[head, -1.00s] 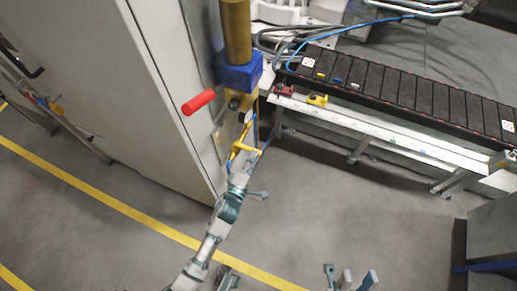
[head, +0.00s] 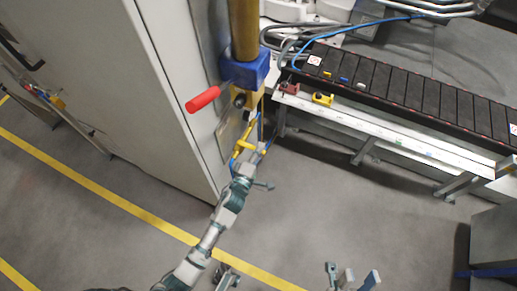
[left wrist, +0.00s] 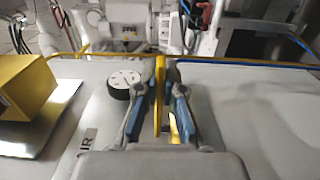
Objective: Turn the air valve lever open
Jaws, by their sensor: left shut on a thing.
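A thin yellow lever (head: 247,147) shows low on the side of the grey cabinet, below a blue valve block. My left gripper (head: 246,160) is at it. In the left wrist view the two blue fingers (left wrist: 162,105) are shut on the upright yellow lever (left wrist: 159,82), one on each side. The lever's base is partly hidden by the gripper. A round black-and-white gauge (left wrist: 123,83) sits left of the fingers, above a partly covered label ending in "R". My right gripper (head: 352,278) is at the bottom edge, cut off, with its fingers apart and empty.
The tall grey cabinet (head: 90,70) stands on the left. A dark conveyor (head: 420,95) runs at the right. The floor (head: 340,220) between them is clear.

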